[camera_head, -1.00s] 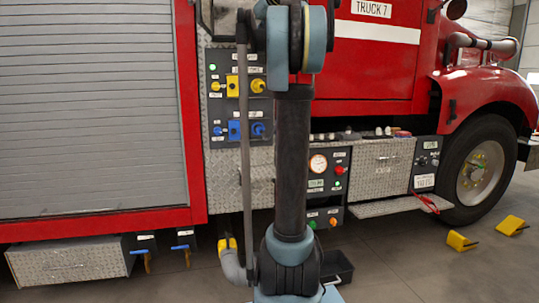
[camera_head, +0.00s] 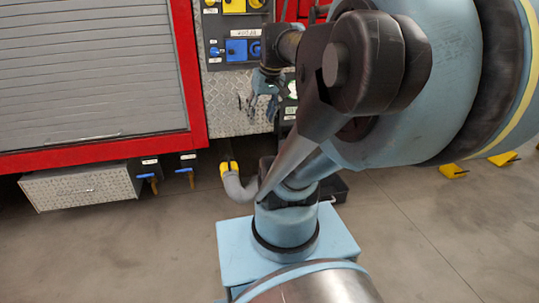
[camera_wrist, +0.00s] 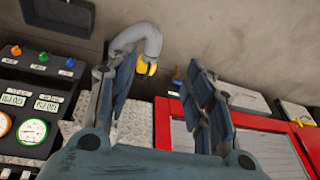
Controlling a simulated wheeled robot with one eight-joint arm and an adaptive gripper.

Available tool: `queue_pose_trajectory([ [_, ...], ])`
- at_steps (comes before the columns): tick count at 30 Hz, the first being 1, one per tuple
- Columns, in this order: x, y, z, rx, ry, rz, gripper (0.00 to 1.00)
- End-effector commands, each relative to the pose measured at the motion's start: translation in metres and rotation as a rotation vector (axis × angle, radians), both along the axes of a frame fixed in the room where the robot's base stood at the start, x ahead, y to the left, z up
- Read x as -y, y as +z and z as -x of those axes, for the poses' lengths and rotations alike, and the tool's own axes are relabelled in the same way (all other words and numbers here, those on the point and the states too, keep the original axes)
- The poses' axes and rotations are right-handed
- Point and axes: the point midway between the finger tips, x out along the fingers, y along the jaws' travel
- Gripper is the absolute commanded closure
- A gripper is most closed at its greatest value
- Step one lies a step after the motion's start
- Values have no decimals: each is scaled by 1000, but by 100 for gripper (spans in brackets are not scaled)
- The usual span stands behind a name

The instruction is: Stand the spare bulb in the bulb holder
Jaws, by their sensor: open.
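I cannot make out the spare bulb or the bulb holder in either view now. My arm covers the middle and right of the head view, including most of the truck's front side. My gripper (camera_head: 261,100) is small in the head view, in front of the diamond-plate panel below the blue valves. In the wrist view my gripper (camera_wrist: 163,84) has its two fingers wide apart with nothing between them. Floor, diamond plate and the red truck edge show behind the fingers.
In the wrist view a dark pump panel (camera_wrist: 35,104) with gauges and knobs lies at left, and a grey hose (camera_wrist: 146,38) curves beyond the fingers. In the head view a metal drawer (camera_head: 85,186) juts out at left; yellow chocks (camera_head: 453,171) lie at right. The left floor is clear.

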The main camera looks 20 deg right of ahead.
Motion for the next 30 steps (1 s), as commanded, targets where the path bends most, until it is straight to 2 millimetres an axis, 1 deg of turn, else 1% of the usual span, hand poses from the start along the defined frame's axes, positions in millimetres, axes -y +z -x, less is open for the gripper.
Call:
queue_pose_trajectory([
  [1,3,-29,19,-17,-19,19,52],
  [3,9,-63,41,-42,-47,47,52],
  [6,16,-100,65,-65,-82,79,52],
  [7,7,-108,70,-68,-87,87,52],
  [9,7,-121,79,-77,-99,100,52],
  [13,9,-131,86,-84,-111,110,52],
  [26,10,-130,85,-84,-113,108,52],
  [29,10,-135,77,-95,-112,109,52],
  [30,10,-134,76,-95,-112,109,57],
])
